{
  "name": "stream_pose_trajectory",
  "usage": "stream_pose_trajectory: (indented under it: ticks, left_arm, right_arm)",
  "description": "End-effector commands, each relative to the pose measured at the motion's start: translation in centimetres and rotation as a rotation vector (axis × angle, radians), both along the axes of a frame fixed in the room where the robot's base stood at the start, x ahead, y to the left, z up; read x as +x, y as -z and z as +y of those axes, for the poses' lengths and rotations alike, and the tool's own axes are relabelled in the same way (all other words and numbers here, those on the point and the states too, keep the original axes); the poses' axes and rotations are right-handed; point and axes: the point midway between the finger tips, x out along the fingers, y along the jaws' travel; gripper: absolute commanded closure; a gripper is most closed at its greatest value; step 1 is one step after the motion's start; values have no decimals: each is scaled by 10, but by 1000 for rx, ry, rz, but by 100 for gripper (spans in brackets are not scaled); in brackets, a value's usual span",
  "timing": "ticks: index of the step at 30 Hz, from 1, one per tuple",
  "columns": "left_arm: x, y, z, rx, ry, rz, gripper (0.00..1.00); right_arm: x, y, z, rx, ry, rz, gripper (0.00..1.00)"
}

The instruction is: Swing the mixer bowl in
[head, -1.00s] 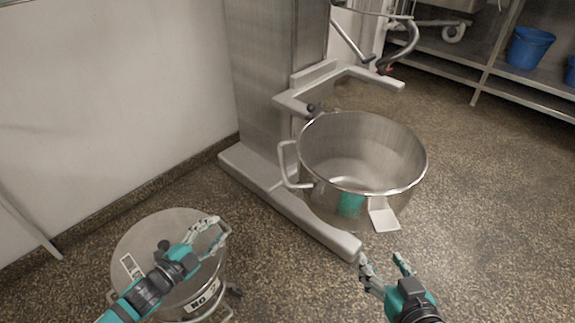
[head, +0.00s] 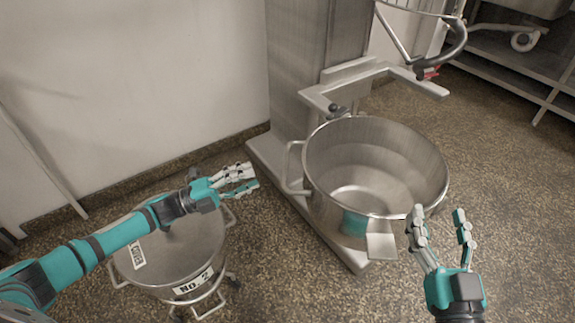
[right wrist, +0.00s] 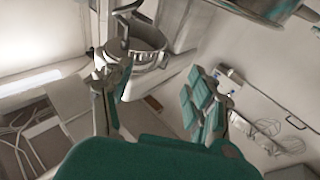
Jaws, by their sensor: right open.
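The steel mixer bowl (head: 372,160) sits low in front of the mixer column (head: 312,70) in the head view, out from under the mixer's upper parts. A looped handle (head: 291,168) is on its left side and a flat plate (head: 380,247) juts from its front. The bowl also shows in the right wrist view (right wrist: 148,60). My left gripper (head: 247,182) points right, a little left of the handle and apart from it. Its finger opening is seen edge-on. My right gripper (head: 440,213) is open and empty by the bowl's front right; contact is unclear.
A lidded steel bin marked NO. 2 (head: 172,255) stands on casters below my left arm. The bowl support arms (head: 342,92) and a curved bar (head: 455,50) stand behind the bowl. A steel rack (head: 525,66) is at the back right. Speckled floor right of the bowl is clear.

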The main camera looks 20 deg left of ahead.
Motion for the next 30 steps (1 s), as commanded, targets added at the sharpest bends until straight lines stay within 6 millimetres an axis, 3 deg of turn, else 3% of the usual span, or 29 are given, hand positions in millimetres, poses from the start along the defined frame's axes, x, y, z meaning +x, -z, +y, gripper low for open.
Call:
stream_pose_trajectory:
  ticks: [6, 15, 27, 30]
  left_arm:
    - [28, -9, -40, -1, 1, -4, 64]
    - [55, -16, -76, 1, -1, -1, 64]
    - [59, -18, -83, 2, -1, 1, 64]
    - [59, -18, -83, 1, -1, 2, 74]
  right_arm:
    - [-5, -21, 2, 35, -8, -130, 42]
    - [-16, -45, 3, 76, -17, -274, 42]
    - [-19, -51, 3, 85, -18, -304, 42]
    - [-19, -51, 3, 85, -18, -304, 42]
